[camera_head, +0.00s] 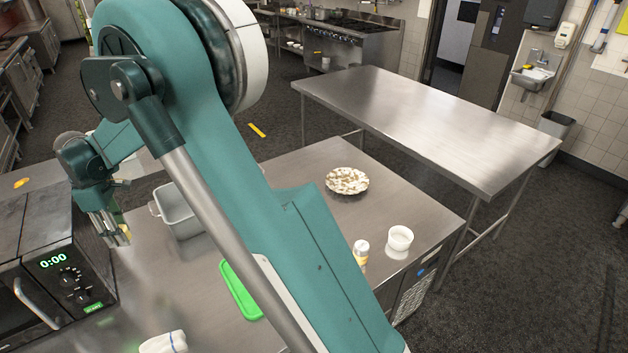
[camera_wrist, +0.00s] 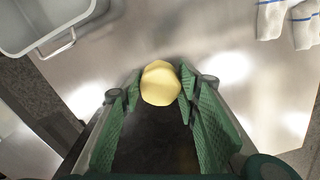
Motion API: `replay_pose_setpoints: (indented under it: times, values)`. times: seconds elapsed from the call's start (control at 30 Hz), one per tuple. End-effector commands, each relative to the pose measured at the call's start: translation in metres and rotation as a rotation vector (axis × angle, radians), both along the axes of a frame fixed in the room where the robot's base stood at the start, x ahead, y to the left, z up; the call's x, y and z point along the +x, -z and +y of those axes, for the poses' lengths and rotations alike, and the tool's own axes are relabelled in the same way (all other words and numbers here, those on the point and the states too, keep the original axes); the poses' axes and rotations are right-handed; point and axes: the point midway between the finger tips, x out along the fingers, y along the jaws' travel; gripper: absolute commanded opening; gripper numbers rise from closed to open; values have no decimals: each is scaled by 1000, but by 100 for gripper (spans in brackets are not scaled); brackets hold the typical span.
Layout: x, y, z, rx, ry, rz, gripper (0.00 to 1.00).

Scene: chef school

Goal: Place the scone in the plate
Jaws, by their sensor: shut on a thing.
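A pale yellow, rounded scone (camera_wrist: 160,80) sits between the green finger pads of my gripper (camera_wrist: 160,92) in the wrist view. My gripper is shut on it. In the head view my gripper (camera_head: 118,238) hangs at the left, by the microwave, with its fingers pointing down; the scone is mostly hidden there. The plate (camera_head: 347,181), round with a brown and white pattern, lies on the far part of the steel counter in the head view. It is well to the right of my gripper, beyond my arm, and looks empty.
A grey metal pan (camera_head: 180,214) stands just right of my gripper. A microwave (camera_head: 50,265) is at the left. A green board (camera_head: 240,290), a small bottle (camera_head: 361,253) and a white bowl (camera_head: 399,239) stand on the counter. A striped cloth (camera_head: 163,342) lies in front.

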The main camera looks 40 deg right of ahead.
Motion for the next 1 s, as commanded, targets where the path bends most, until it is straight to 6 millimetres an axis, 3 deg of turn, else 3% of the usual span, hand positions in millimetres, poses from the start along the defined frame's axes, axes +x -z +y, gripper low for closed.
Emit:
replay_pose_setpoints:
  times: [0.5, 1.0]
  values:
    - [62, 10, -144, 0, 163, 1, 20]
    - [98, 22, -303, 1, 331, 2, 20]
